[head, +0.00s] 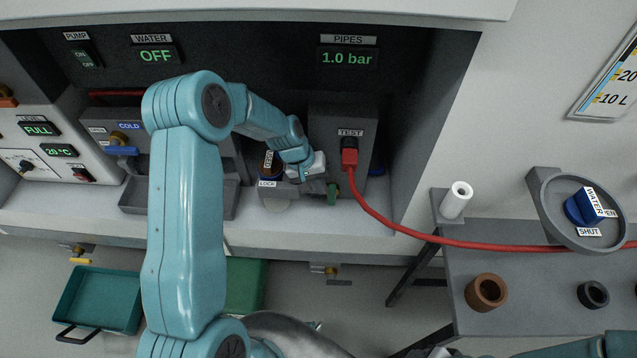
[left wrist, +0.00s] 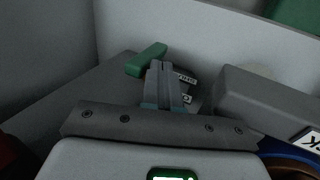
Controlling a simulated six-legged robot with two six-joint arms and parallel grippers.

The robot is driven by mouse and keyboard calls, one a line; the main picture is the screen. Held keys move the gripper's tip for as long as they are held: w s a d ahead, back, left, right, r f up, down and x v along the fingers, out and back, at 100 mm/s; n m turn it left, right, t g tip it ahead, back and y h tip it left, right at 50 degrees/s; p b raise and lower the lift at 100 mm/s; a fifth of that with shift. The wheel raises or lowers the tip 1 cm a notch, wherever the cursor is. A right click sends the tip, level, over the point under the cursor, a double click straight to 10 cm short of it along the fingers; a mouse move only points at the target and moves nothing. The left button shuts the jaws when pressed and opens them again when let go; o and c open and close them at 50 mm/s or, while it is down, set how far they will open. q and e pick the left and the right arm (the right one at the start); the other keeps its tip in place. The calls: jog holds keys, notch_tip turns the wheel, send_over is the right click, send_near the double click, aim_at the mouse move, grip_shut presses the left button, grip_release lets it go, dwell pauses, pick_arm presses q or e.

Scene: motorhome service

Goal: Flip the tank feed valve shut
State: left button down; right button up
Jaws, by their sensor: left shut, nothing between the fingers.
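A small green lever (head: 332,193), which I take to be the tank feed valve handle, sits low in the service bay below the TEST block. In the left wrist view the green lever (left wrist: 147,60) lies slantwise just beside the tips of my left gripper (left wrist: 162,68). The fingers are shut with nothing between them; I cannot tell whether they touch the lever. In the head view my left gripper (head: 322,184) reaches into the bay, partly hiding the valve. Small labels behind the fingers are mostly covered. Only part of my right arm shows at the lower right edge; its jaws are unclear.
A red hose (head: 385,222) runs from the TEST port to the right. A blue-knobbed dial marked SHUT (head: 584,208) and a brown ring (head: 486,291) are on the right bench. The LOCK cap (head: 270,166) is left of my gripper. The pipes display (head: 347,58) reads 1.0 bar.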

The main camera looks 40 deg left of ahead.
pick_arm(q)
jog(key=shift+w+d+r+b, duration=0.15)
jog(key=shift+w+d+b, duration=0.15)
jog(key=shift+d, duration=0.2)
jog(key=shift+w+d+r+b, duration=0.15)
jog(key=shift+w+d+b, duration=0.15)
jog(key=shift+d, duration=0.2)
jog(key=shift+a, duration=0.1)
jog(key=shift+r, duration=0.15)
notch_tip(320, 180, up, 10)
jog(key=p, duration=0.6)
jog(key=shift+s+a, duration=0.15)
